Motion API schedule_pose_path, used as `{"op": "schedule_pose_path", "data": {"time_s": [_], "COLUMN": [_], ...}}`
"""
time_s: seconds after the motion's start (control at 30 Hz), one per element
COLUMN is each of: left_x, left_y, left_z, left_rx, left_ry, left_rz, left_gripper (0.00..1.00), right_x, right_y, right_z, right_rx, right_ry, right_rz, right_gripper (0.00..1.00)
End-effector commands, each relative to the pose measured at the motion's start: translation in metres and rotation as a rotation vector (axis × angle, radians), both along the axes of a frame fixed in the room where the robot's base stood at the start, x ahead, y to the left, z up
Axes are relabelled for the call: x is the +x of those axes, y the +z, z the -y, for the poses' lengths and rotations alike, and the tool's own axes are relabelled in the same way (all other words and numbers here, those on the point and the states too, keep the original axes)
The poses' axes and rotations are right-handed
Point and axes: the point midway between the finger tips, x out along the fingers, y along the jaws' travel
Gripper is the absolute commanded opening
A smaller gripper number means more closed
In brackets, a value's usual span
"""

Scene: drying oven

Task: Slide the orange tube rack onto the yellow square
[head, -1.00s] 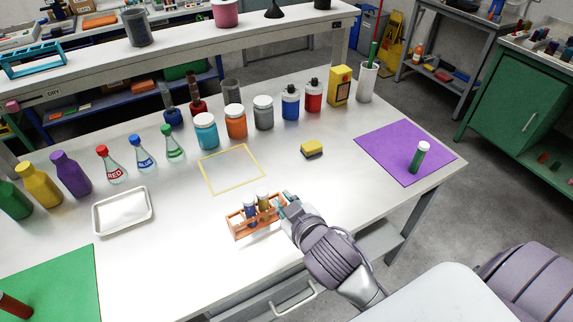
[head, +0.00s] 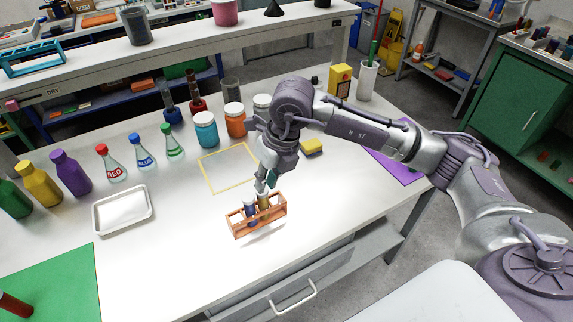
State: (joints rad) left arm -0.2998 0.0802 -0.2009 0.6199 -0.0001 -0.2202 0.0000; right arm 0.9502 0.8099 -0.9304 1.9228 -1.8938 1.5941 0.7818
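The orange tube rack (head: 262,222) stands on the white table and holds tubes, one blue and one amber. The yellow square (head: 205,177) is a thin outline on the table, behind and a little left of the rack, and the rack is outside it. My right gripper (head: 264,187) points down at the rack's far side, close above the tubes. Its fingers are small and partly hidden, so I cannot tell their opening or whether they touch the rack. My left gripper is not in view.
Jars, including a blue one (head: 206,130), and flasks, including a green-capped one (head: 172,144), stand behind the square. A white tray (head: 122,210) lies left. A yellow sponge (head: 312,146) and purple mat (head: 400,168) lie right, the mat partly behind my arm.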

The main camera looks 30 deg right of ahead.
Motion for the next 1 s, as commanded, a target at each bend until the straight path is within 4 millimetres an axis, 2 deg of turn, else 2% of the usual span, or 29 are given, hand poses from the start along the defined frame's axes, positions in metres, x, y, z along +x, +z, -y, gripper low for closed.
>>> {"op": "schedule_pose_path", "data": {"time_s": [0.03,0.1,0.23,0.67,0.77,1.0], "left_x": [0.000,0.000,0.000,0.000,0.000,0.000], "left_y": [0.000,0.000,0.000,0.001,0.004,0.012], "left_z": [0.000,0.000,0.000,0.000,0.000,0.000], "left_rx": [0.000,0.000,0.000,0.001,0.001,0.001], "left_ry": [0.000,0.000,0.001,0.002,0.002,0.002], "left_rz": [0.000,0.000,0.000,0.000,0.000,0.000], "left_gripper": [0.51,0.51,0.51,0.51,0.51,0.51], "right_x": [0.005,0.008,0.010,0.011,0.012,0.018], "right_y": [0.004,0.007,0.010,0.004,-0.007,-0.052], "right_z": [0.020,0.038,0.053,0.053,0.053,0.052], "right_rx": [-0.071,-0.142,-0.199,-0.199,-0.198,-0.197], "right_ry": [-0.034,-0.066,-0.097,-0.095,-0.094,-0.094], "right_rz": [0.005,0.005,0.004,0.002,-0.001,-0.003], "right_gripper": [0.19,0.19,0.19,0.19,0.19,0.19]}}
